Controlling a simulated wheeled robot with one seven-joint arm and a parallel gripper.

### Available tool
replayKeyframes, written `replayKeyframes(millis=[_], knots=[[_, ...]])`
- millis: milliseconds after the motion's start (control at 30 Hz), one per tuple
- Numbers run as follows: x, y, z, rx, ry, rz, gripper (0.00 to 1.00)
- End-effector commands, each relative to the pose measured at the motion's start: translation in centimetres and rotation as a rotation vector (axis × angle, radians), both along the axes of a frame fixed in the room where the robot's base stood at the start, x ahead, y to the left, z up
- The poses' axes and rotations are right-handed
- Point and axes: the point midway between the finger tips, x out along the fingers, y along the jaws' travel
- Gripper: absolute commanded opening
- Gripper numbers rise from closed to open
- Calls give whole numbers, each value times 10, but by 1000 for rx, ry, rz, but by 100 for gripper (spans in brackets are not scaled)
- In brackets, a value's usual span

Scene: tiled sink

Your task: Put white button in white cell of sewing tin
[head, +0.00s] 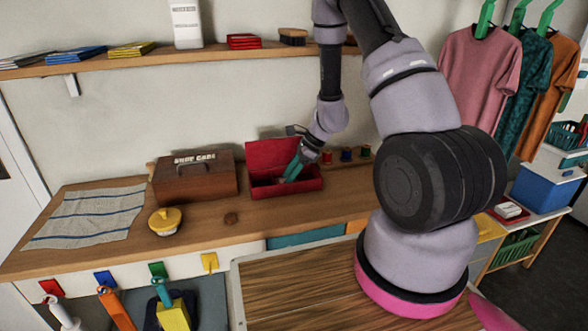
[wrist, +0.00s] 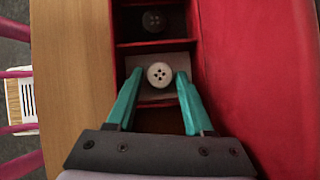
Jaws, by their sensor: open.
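The red sewing tin (head: 287,191) stands open on the wooden counter in the head view, its lid raised at the back. In the wrist view its red cells (wrist: 152,44) run in a row. The white button (wrist: 159,75) lies in a cell with a pale, whitish floor (wrist: 178,91). My gripper (wrist: 159,80) is open, its teal fingers on either side of the button with gaps showing. A dark button (wrist: 154,20) lies in the cell beyond. In the head view my gripper (head: 292,169) reaches into the tin, and the button cannot be made out.
A brown shoe-care box (head: 194,178) stands left of the tin. Several thread spools (head: 346,155) stand to the right. The tin's raised lid (head: 272,153) borders the gripper's space.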

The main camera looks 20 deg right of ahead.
Motion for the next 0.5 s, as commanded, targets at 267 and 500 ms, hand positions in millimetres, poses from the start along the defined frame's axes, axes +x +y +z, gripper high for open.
replayKeyframes(millis=[267, 500], knots=[[-3, -26, 42, 0, -6, -2, 52], [-9, -52, 82, -1, -3, -2, 52]])
